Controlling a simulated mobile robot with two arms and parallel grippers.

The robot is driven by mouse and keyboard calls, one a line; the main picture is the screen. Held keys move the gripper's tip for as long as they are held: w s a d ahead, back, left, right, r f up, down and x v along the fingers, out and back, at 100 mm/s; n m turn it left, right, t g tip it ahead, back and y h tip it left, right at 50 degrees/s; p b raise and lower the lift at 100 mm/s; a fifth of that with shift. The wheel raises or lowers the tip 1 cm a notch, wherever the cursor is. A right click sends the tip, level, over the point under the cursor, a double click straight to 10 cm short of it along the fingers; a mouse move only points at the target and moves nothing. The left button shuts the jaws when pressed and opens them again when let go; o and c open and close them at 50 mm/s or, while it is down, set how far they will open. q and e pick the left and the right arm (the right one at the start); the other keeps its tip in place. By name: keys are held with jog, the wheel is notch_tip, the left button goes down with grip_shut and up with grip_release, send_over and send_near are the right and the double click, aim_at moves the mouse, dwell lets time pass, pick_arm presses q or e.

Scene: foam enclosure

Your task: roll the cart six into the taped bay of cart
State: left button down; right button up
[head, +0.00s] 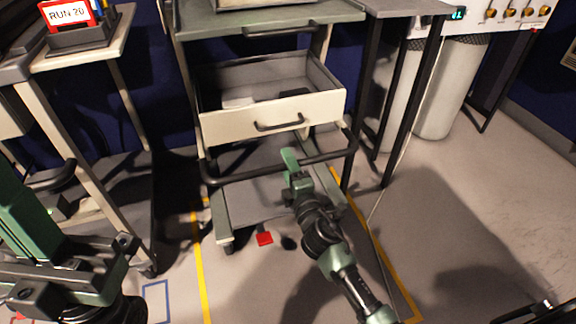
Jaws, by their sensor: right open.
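A grey cart with a cream drawer (270,125) pulled open stands in the middle of the head view. No number on it can be read. A black push bar (235,177) runs across its front, and its casters stand on the floor. Yellow tape lines (200,265) run along the floor on both sides of the cart, marking a bay. My right gripper (292,160) is open at the push bar, below the drawer front; whether it touches the bar is unclear. Links of my left arm show at the left, but its fingertips do not.
A grey table (400,8) and pale bins (445,90) stand right.

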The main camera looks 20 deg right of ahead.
grip_shut()
jog(key=shift+s, duration=0.15)
jog(key=s, duration=0.6)
jog(key=shift+d, duration=0.1)
dwell(0.8)
